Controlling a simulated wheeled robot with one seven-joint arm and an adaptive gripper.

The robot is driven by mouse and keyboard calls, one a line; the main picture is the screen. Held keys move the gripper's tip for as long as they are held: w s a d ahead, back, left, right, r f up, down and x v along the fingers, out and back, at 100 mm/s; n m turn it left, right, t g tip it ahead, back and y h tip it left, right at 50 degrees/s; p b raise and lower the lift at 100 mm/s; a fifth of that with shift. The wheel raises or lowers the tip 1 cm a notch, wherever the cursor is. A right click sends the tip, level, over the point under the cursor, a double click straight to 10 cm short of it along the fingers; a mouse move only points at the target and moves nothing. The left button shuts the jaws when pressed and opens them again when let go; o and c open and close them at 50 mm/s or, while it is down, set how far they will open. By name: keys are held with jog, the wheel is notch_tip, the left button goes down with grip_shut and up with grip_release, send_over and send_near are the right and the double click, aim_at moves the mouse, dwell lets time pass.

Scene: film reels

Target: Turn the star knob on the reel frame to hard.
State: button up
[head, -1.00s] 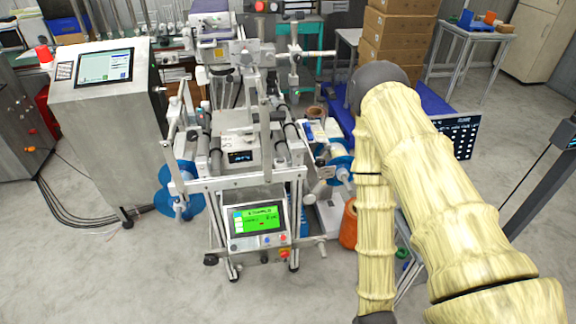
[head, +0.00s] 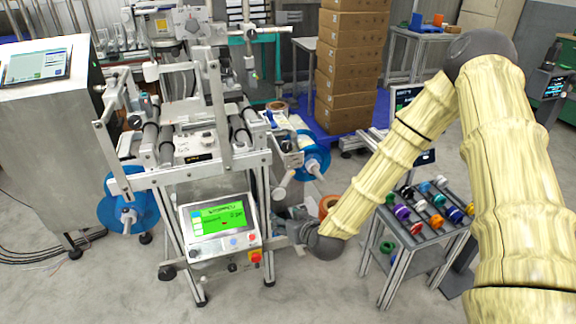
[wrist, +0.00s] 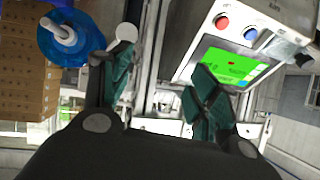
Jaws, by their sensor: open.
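The reel frame (head: 215,180) stands in the middle of the head view, with blue reels low on both sides. Its control panel (head: 220,223) has a green screen, also seen in the wrist view (wrist: 190,65). A dark knob (wrist: 303,60) sits by the panel's edge in the wrist view; I cannot tell whether it is the star knob. No soft or hard marking is readable. My gripper (wrist: 160,80) is open, with nothing between its teal fingers. It is apart from the knob. In the head view my arm reaches down right of the panel; the fingers are not clear there.
A small rack with several coloured spools (head: 425,212) stands right of the frame. A steel cabinet (head: 45,130) stands at the left. Stacked boxes (head: 352,70) are behind, on a blue pallet. The front floor is clear.

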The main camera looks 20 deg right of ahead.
jog(key=w+d+r+t+h+b, duration=0.1)
jog(key=w+d+r+t+b, duration=0.35)
jog(key=w, duration=0.35)
jog(key=t+h+b, duration=0.1)
jog(key=b, duration=0.3)
send_near(287, 148)
jog(key=shift+m, duration=0.4)
jog(key=w+b, duration=0.1)
jog(key=w, duration=0.8)
jog(key=shift+w+f, duration=0.1)
jog(key=shift+f, duration=0.1)
jog(key=shift+a, duration=0.1)
jog(key=c, duration=1)
